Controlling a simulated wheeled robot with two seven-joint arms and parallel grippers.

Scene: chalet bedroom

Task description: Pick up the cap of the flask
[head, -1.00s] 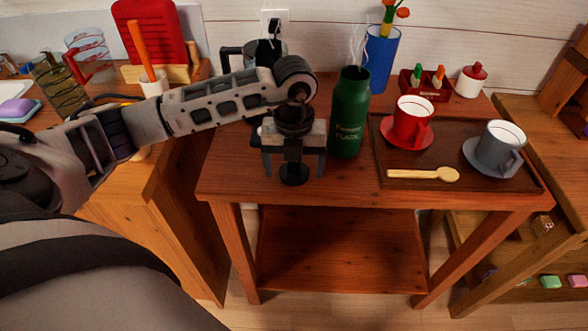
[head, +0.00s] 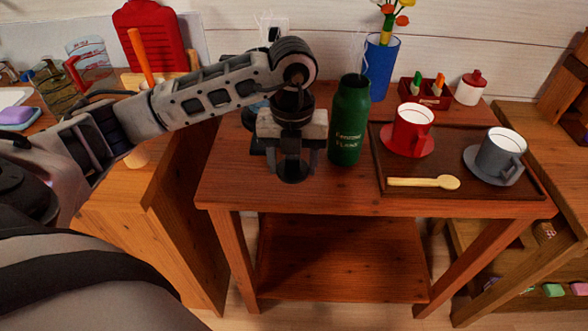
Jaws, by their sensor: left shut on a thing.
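The green flask (head: 349,125) stands upright on the small wooden table, its top open and faint steam above it. The dark round cap (head: 293,174) is at the tabletop just left of the flask, below my left gripper (head: 293,165). The gripper points down and is shut on the cap, its fingers hiding part of it. Whether the cap still touches the table is hard to tell. My right gripper is not in view.
A brown tray (head: 450,197) on the right holds a red cup (head: 412,128), a grey cup (head: 498,154) and a wooden spoon (head: 424,183). A blue vase (head: 380,68) stands behind the flask. The table's front-left corner is clear.

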